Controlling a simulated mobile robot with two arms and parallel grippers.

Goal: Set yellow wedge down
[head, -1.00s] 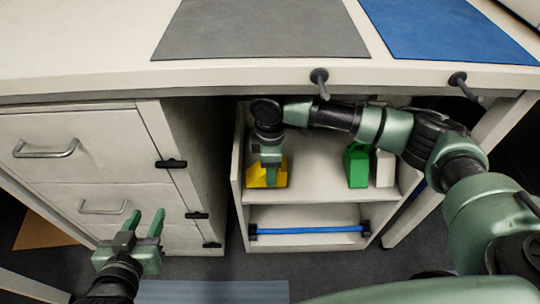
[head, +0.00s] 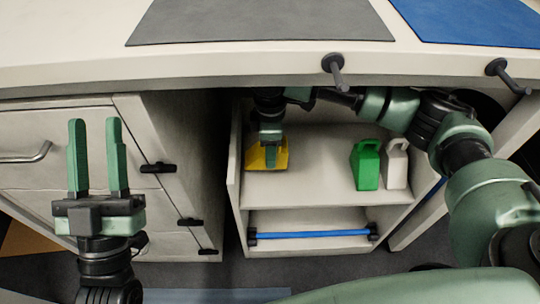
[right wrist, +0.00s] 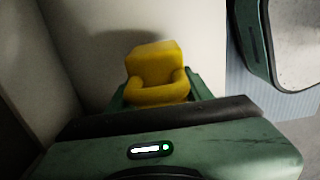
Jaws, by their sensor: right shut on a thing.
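The yellow wedge (head: 281,158) is at the left end of the upper shelf of a white cart (head: 310,186), under the counter. My right gripper (head: 270,148) reaches down to it from above and is shut on it. In the right wrist view the wedge (right wrist: 157,70) sits between the fingers, close to the cart's side wall. I cannot tell whether its underside touches the shelf. My left gripper (head: 98,160) is open and empty, pointing up in front of the drawers.
A green jug (head: 365,168) and a white jug (head: 396,168) stand on the right of the same shelf. The shelf's middle is clear. A blue bar (head: 310,235) crosses the lower level. The counter edge (head: 250,72) hangs above, with drawers (head: 60,145) at left.

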